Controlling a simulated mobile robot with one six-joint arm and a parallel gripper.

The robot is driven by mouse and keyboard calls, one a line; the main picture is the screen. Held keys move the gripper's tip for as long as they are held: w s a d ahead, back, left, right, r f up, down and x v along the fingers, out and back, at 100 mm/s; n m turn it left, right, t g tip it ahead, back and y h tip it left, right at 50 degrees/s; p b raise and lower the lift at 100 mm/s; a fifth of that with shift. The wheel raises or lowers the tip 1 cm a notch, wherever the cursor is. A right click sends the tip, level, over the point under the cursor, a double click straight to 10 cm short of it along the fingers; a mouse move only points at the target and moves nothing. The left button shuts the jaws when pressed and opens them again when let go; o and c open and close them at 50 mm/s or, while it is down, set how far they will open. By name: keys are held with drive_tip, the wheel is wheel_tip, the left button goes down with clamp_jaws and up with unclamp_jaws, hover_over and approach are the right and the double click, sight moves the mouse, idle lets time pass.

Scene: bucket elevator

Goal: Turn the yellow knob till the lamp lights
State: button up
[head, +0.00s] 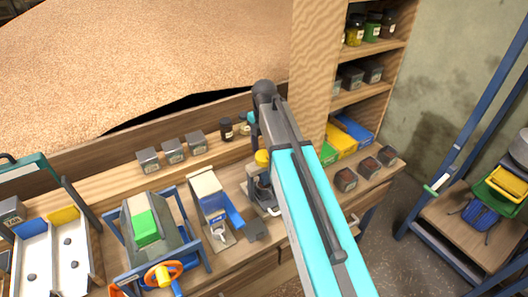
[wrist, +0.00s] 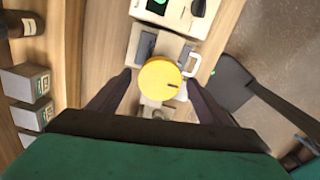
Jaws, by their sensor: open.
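The yellow knob (wrist: 160,79) is a round yellow cap with a short dark mark near its edge, seen from above in the wrist view. In the head view the knob (head: 262,157) sits on top of a small grey device (head: 262,190) on the bench, partly covered by my arm. My gripper (wrist: 158,82) is open, with one dark finger to the left of the knob and one to the right. I cannot tell how far down the fingers reach beside it. I cannot make out a lamp or whether one is lit.
A white and blue device (head: 210,195) stands just left of the knob's device. A green-topped machine (head: 146,228) with an orange handwheel is further left. Grey boxes (head: 173,150) and a dark jar (head: 226,128) stand behind. Dark boxes (head: 346,179) lie to the right.

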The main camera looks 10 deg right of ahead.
drive_tip(key=c, duration=1.1)
drive_tip(key=shift+o, duration=0.2)
